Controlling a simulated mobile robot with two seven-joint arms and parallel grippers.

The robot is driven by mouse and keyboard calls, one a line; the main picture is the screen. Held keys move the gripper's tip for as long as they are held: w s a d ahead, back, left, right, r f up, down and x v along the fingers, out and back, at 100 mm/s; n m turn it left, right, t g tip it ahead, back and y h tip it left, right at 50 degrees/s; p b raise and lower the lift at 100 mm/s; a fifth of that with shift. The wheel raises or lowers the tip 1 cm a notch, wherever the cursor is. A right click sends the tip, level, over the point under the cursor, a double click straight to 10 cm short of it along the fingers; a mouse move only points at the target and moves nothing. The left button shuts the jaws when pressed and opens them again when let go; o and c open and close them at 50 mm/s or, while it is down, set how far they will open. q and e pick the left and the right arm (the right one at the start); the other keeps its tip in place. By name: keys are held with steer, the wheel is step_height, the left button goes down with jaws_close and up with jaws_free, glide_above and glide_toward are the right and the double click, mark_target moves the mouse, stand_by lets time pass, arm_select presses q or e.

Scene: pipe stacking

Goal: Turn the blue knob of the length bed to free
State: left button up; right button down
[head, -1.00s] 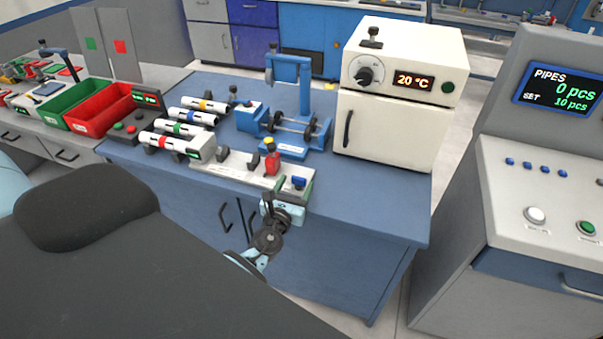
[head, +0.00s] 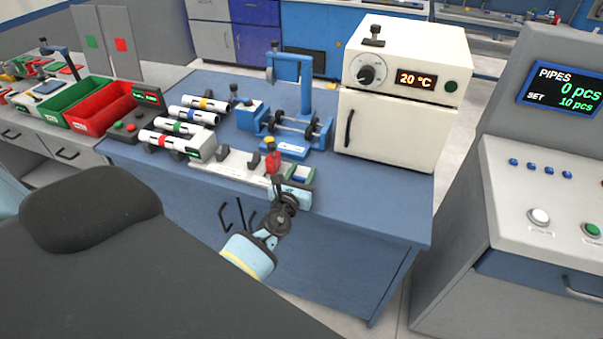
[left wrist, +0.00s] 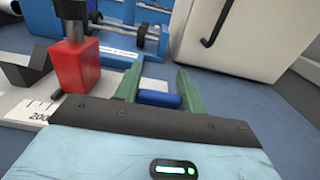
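The blue knob (left wrist: 158,98) of the length bed shows in the left wrist view as a short bar lying crosswise. The length bed (head: 232,168) is the long white base at the table's front edge, with a ruler scale (left wrist: 32,111). My left gripper (head: 298,177) is at the bed's right end in the head view. In the left wrist view its green fingers (left wrist: 157,88) stand apart, one at each end of the knob. I cannot tell whether they touch it. In the head view the gripper largely hides the knob. My right gripper is not in view.
A red block (left wrist: 80,65) with a dark handle stands on the bed, close left of the gripper. Behind are a blue fixture with rollers (head: 300,128) and a white oven (head: 395,125). Pipes (head: 190,115) lie to the left. The blue tabletop (head: 375,205) on the right is clear.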

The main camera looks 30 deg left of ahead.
arm_select(q)
steer(key=shift+c, duration=1.4)
